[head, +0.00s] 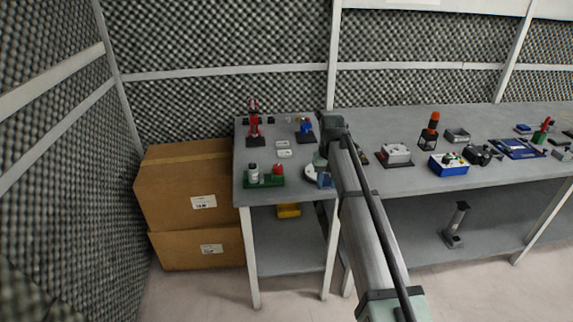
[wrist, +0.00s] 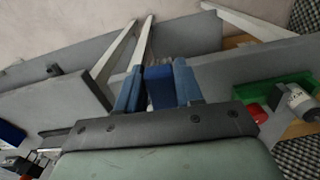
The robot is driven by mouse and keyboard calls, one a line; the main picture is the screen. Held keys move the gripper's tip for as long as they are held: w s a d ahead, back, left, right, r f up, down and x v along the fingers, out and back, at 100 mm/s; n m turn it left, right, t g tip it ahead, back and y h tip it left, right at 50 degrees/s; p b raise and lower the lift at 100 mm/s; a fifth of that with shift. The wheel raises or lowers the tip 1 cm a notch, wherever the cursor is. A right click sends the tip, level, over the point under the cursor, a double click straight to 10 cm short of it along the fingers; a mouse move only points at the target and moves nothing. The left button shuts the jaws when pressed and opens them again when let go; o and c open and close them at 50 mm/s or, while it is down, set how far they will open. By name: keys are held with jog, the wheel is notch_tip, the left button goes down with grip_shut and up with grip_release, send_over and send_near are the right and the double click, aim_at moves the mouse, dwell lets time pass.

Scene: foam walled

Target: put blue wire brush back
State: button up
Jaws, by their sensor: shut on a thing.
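My gripper (wrist: 157,72) is shut on the blue wire brush (wrist: 159,90). In the wrist view the brush is a blue block between two blue fingers, and much of it is hidden by the gripper body. In the head view my gripper (head: 323,180) is at the right front part of the left grey table (head: 262,200). Small blue patches show there, but I cannot tell the brush from the fingers in that view. Whether the brush touches the table is unclear.
A green tray (head: 263,182) with a bottle and a red item stands left of my gripper. A red tool stand (head: 254,128) and a blue item on a dark base (head: 304,130) stand farther back. White cards (head: 284,154) lie between. Cardboard boxes (head: 180,195) stand left.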

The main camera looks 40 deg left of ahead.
jog(key=w+a+r+n, duration=0.1)
jog(key=w+a+r, duration=0.15)
jog(key=a, duration=1.35)
send_over(287, 165)
notch_tip(287, 165, down, 9)
jog(key=shift+a+f, duration=0.1)
jog(key=shift+f, duration=0.35)
